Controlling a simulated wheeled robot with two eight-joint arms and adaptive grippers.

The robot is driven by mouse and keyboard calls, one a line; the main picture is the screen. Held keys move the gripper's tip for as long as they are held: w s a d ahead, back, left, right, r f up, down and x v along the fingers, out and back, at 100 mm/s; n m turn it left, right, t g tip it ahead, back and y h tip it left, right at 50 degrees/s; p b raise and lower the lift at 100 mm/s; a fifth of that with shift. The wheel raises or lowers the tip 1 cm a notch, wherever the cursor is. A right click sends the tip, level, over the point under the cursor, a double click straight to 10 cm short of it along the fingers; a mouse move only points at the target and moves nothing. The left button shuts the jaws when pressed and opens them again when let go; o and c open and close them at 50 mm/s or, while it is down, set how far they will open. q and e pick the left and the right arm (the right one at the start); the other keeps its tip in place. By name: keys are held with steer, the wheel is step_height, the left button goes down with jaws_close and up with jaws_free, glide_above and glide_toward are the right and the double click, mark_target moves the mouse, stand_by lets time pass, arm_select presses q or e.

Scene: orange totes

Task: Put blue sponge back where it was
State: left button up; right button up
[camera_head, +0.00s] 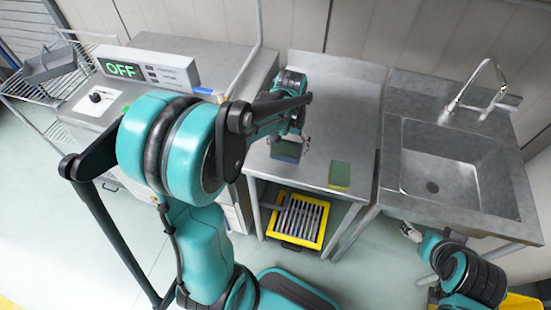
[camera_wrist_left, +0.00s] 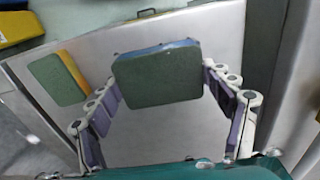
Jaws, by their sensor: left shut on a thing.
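The blue sponge (camera_head: 286,150), with a dark green scouring face, is at the steel table's left front part in the head view. My left gripper (camera_head: 290,137) is shut on it. In the left wrist view, the sponge (camera_wrist_left: 157,77) sits between the two fingers of my left gripper (camera_wrist_left: 160,90), green face towards the camera and a blue edge on top. I cannot tell whether it touches the table. A yellow sponge (camera_head: 340,175) with a green face lies on the table to the right; it also shows in the left wrist view (camera_wrist_left: 57,80). My right gripper (camera_head: 410,232) is small and unclear at lower right.
The steel table (camera_head: 340,110) is mostly bare. A sink (camera_head: 455,170) with a tap stands to its right, and a machine reading OFF (camera_head: 150,68) to its left. A yellow tray (camera_head: 298,220) sits on the shelf below.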

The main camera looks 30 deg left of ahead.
mark_target(277, 148)
arm_select(q)
steer(key=a+f, duration=0.2)
steer(key=a, duration=0.1)
steer(key=shift+s+a+b, duration=0.15)
steer(key=shift+s+b, duration=0.15)
steer(key=shift+s, duration=0.1)
step_height(277, 148, down, 4)
steer(key=shift+f+b, duration=0.1)
steer(key=shift+b, duration=0.85)
steer(key=o, duration=0.8)
steer(key=shift+f, duration=0.15)
steer(key=o, duration=0.4)
